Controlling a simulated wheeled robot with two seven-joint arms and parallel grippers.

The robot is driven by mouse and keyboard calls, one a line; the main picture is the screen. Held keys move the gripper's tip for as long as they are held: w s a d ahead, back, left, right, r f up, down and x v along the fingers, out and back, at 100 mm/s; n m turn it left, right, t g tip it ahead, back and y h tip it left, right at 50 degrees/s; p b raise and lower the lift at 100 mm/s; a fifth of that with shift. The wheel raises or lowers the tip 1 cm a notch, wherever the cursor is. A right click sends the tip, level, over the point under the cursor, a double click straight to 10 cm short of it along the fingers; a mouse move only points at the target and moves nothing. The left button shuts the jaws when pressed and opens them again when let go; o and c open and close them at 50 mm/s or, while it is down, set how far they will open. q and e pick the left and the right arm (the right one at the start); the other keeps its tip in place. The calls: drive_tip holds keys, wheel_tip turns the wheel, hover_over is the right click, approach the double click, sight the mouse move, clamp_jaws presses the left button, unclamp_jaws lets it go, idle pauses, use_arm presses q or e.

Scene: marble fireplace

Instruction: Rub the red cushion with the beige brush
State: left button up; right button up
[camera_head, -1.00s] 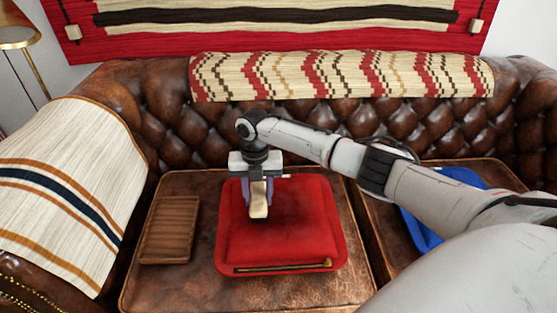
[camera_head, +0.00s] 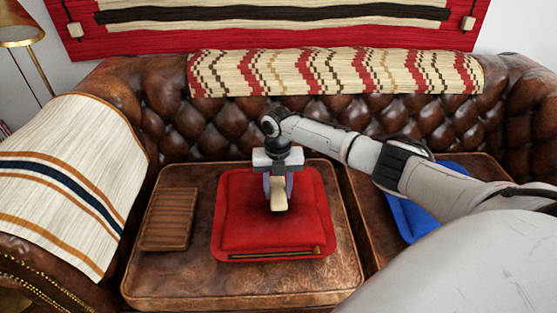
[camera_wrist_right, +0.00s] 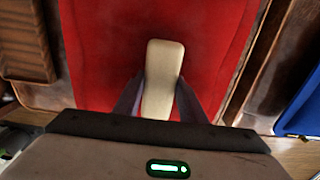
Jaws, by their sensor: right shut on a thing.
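The red cushion (camera_head: 240,225) lies on the left leather seat of the sofa, its zip edge towards me. It also fills the middle of the right wrist view (camera_wrist_right: 105,50). My right gripper (camera_head: 278,198) points down over the upper middle of the cushion. It is shut on the beige brush (camera_wrist_right: 162,75), whose pale rounded end sticks out beyond the fingers. The brush also shows in the head view (camera_head: 279,200). Whether the brush touches the cushion I cannot tell. My left gripper is not in view.
A brown slatted wooden tray (camera_head: 168,219) lies on the seat left of the cushion. A blue cushion (camera_head: 412,219) lies on the right seat, partly behind my right arm. A striped blanket (camera_head: 65,185) covers the left armrest. The leather seat front (camera_head: 240,290) is bare.

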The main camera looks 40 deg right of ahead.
wheel_tip(320, 180, up, 4)
drive_tip(key=p, duration=0.3)
drive_tip(key=shift+s+d+r+p, duration=0.1)
drive_tip(key=shift+p, duration=0.2)
drive_tip(key=shift+r+p, duration=0.8)
wheel_tip(320, 180, up, 2)
drive_tip(key=shift+r+p, duration=0.1)
drive_tip(key=shift+p, duration=1)
drive_tip(key=shift+r, duration=0.1)
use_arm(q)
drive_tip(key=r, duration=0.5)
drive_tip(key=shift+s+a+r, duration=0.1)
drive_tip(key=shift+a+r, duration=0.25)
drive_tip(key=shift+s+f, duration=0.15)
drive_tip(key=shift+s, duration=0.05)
